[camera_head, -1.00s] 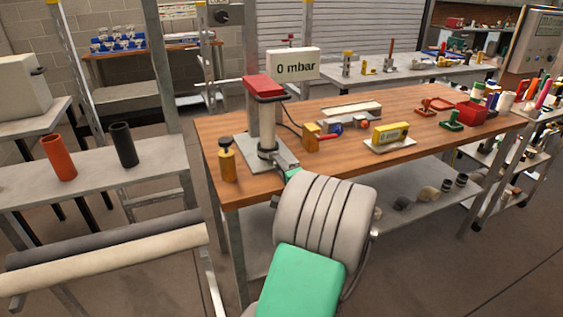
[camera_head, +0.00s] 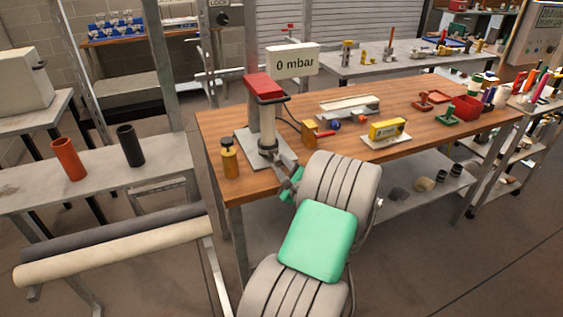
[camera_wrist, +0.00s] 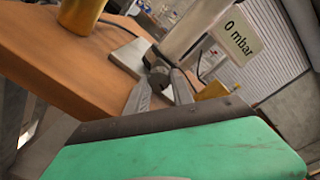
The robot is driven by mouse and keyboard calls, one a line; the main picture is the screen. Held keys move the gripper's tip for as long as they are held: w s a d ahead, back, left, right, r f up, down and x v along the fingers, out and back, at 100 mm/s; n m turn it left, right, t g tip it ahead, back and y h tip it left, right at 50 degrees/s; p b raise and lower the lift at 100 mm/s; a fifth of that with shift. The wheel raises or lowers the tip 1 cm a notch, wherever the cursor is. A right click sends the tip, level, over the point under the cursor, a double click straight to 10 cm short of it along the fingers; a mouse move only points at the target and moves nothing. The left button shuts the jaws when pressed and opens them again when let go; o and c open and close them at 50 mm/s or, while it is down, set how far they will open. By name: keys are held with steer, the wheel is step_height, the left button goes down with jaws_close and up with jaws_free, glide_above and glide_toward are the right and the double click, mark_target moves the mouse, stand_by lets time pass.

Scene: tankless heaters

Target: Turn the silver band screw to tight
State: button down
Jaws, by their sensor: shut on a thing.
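The silver band and its screw sit low on the pale upright cylinder (camera_head: 267,128) of the red-topped test stand, and are too small to make out clearly. My gripper (camera_head: 276,166) reaches in at the foot of this cylinder from the front right. In the wrist view, the two grey fingers of my gripper (camera_wrist: 160,92) point at a small dark grey part, apparently the band screw (camera_wrist: 158,76), and are shut on it near their tips. The fingers hide some of it, so I cannot tell how far it is turned. A display board (camera_head: 292,61) above reads 0 mbar.
A brass bottle (camera_head: 229,160) stands at the left corner of the wooden bench (camera_head: 335,154). A yellow meter (camera_head: 387,129), an orange-yellow block (camera_head: 309,132) and a grey tray (camera_head: 347,106) lie to the right. The bench's front edge runs beneath my arm.

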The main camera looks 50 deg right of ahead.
stand_by(0.4)
steer(key=c, duration=1.2)
jaws_free()
steer(key=shift+o, duration=0.5)
steer(key=shift+f, duration=0.1)
steer(key=shift+a+f, duration=0.1)
steer(key=shift+a, duration=0.05)
